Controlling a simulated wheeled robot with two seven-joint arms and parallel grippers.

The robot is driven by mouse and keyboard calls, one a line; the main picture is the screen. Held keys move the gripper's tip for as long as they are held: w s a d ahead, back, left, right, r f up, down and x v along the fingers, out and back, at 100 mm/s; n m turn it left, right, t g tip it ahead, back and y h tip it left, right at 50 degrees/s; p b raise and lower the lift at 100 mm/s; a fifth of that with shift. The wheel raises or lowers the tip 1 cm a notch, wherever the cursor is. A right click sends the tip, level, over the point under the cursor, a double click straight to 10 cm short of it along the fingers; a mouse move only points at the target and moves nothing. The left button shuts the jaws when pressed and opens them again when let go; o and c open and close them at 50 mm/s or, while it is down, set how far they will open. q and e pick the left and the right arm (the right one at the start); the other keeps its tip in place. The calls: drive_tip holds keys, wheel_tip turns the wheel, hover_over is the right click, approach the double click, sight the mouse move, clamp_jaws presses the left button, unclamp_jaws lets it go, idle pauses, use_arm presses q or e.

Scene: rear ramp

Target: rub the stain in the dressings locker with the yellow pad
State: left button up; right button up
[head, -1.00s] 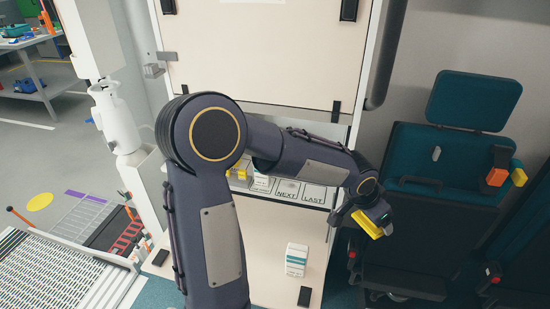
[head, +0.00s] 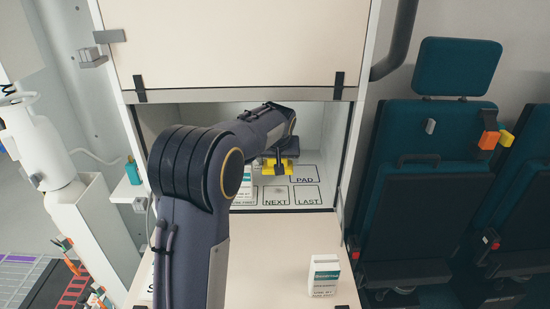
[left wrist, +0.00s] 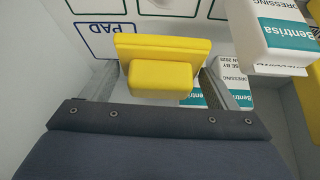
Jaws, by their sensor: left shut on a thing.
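My left gripper (head: 278,156) is inside the open dressings locker (head: 318,120), shut on the yellow pad (head: 291,168). In the left wrist view the pad (left wrist: 160,50) is a yellow slab with a block handle (left wrist: 160,78) between the fingers. The pad is over the locker floor near the square marked PAD (head: 305,180); I cannot tell whether it touches. A faint grey smudge, seemingly the stain (head: 275,202), shows by the NEXT square in front of the pad. My arm hides the left part of the floor. My right gripper is not in view.
A white and green dressing box (head: 243,188) stands just left of the pad, partly behind my arm. In the left wrist view boxes (left wrist: 275,35) are close at the right. Another box (head: 324,276) stands on the pale panel in front. Teal seats (head: 425,170) are at right.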

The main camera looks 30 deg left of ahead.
use_arm(q)
drive_tip(key=shift+w+a+r, duration=0.1)
drive_tip(key=shift+w+a, duration=0.35)
drive_tip(key=shift+w, duration=0.05)
drive_tip(key=shift+w+a+r+n, duration=0.1)
drive_tip(key=shift+a+r+n, duration=0.15)
drive_tip(key=shift+r+n, duration=0.05)
wheel_tip(320, 180, down, 6)
drive_tip(key=b, duration=0.5)
drive_tip(key=shift+b, duration=0.35)
drive_tip(key=shift+f, duration=0.1)
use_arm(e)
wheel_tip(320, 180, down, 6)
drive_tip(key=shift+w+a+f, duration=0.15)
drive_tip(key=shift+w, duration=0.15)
use_arm(q)
drive_tip(key=shift+f+b, duration=0.65)
drive_tip(key=shift+f, duration=0.35)
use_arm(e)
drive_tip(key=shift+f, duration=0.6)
use_arm(q)
drive_tip(key=shift+d, duration=0.1)
